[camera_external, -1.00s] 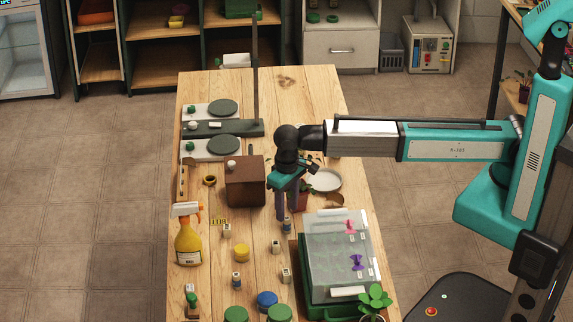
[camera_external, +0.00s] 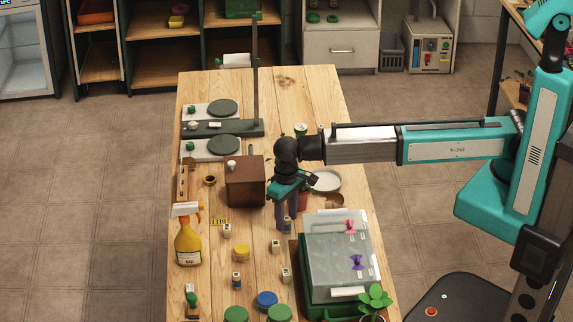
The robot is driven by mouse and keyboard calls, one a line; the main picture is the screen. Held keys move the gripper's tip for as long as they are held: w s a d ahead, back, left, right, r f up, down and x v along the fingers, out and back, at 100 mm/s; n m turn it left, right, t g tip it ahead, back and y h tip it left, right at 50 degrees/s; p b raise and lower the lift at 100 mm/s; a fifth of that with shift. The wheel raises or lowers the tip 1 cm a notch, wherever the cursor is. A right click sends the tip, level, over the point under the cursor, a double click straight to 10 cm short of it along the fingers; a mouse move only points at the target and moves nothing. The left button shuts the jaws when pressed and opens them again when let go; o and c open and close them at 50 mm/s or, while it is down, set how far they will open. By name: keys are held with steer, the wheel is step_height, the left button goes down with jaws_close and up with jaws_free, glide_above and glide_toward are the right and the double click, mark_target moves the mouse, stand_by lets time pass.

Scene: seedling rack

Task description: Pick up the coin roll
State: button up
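My gripper (camera_external: 285,227) points down over the middle of the wooden table, left of the green case with a clear lid. Its two dark fingers look close together, and their gap is too small to judge. A small pale vial-like item (camera_external: 288,226) shows at the fingertips; I cannot tell if it is between them or behind them. Similar small items stand on the table, one by the yellow tag (camera_external: 227,230), one right of the yellow lid (camera_external: 276,246) and one lower down (camera_external: 286,275). I cannot make out which thing is the coin roll.
The green case with the clear lid (camera_external: 312,265) is close right of my gripper. A brown box (camera_external: 245,188) stands close left. A yellow spray bottle (camera_external: 188,245) is at the left edge. Round lids, one blue (camera_external: 267,300), lie in front.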

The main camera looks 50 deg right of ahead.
mark_target(287, 218)
steer(key=shift+f, duration=0.7)
jaws_close()
steer(key=shift+r, duration=0.15)
steer(key=shift+r+b, duration=1.35)
steer(key=shift+r, duration=3.55)
